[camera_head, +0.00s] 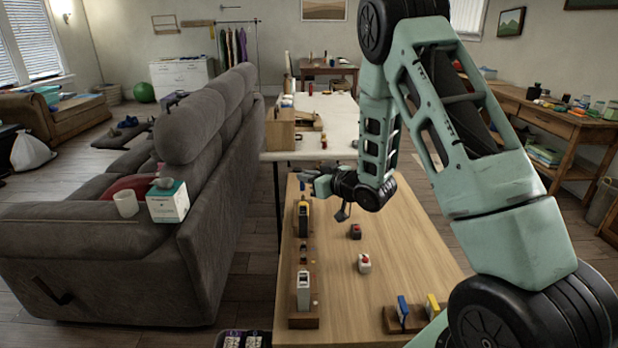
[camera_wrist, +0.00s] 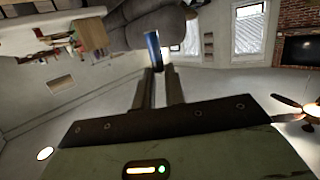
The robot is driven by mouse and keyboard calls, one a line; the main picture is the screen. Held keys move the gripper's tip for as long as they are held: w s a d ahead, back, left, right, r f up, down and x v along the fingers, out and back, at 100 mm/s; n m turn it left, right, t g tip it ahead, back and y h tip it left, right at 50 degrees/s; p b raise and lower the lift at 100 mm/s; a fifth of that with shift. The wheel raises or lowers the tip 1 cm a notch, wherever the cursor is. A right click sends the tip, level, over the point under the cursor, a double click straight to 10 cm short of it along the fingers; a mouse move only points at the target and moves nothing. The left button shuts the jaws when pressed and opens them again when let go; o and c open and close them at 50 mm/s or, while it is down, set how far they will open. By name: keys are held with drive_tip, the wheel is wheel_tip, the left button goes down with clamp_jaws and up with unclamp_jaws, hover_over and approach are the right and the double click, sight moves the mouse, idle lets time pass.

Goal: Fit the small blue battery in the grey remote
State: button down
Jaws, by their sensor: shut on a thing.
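My gripper (camera_head: 307,177) is above the far left part of the wooden table, pointing left. In the wrist view my gripper (camera_wrist: 156,72) is shut on a slim blue piece, which looks like the small blue battery (camera_wrist: 152,48); it sticks out past the fingertips. A light grey, upright case, likely the grey remote (camera_head: 304,289), stands in a wooden holder at the table's near left. My gripper is well beyond and above it. A dark case with a yellow top (camera_head: 303,216) stands in another holder nearer my gripper. The remote's battery opening cannot be made out.
A wooden block (camera_head: 391,322) with upright blue (camera_head: 403,307) and yellow (camera_head: 433,304) pieces stands at the near right. Small dark (camera_head: 355,232) and white (camera_head: 364,264) red-topped items sit mid-table. The right part of the table (camera_head: 415,245) is clear. A sofa (camera_head: 215,200) borders the left.

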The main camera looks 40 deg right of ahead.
idle(0.3)
wheel_tip(320, 180, down, 6)
drive_tip(key=b, duration=0.6)
drive_tip(key=shift+f, duration=0.15)
drive_tip(key=shift+f+b, duration=1.75)
drive_tip(key=shift+f, duration=0.1)
idle(2.1)
drive_tip(key=c, duration=1.4)
unclamp_jaws()
drive_tip(key=shift+s, duration=0.1)
drive_tip(key=shift+p+v, duration=4.65)
drive_tip(key=shift+v, duration=4.05)
